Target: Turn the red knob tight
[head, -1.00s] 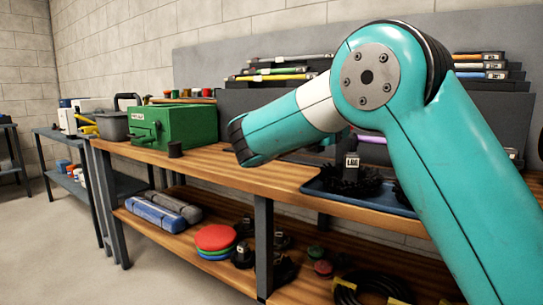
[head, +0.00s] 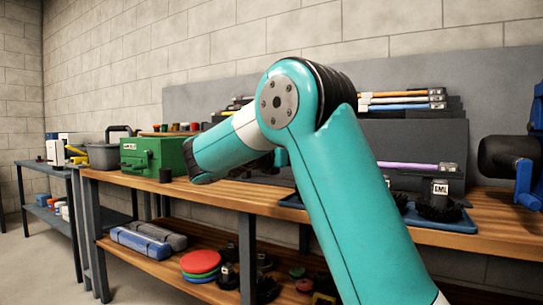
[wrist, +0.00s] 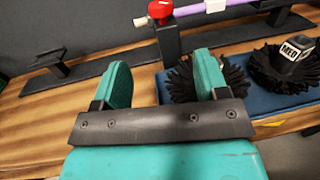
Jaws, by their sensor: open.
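The red knob (wrist: 160,10) shows at the top of the wrist view, on a dark upright post. A purple rod (wrist: 205,8) runs from beside it to the right. My gripper (wrist: 165,78) is open and empty, its two teal fingers apart, with the knob beyond the fingertips and not touched. In the head view the purple rod (head: 408,165) lies above the bench behind my arm. The knob cannot be made out there, and my arm hides most of the gripper.
Black round brushes (wrist: 285,65) stand on a blue tray (wrist: 240,103) at the right; one block reads MED. A dark rack bar (wrist: 60,72) lies on the wooden bench (wrist: 40,120). A green box (head: 155,156) stands on the bench at the left.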

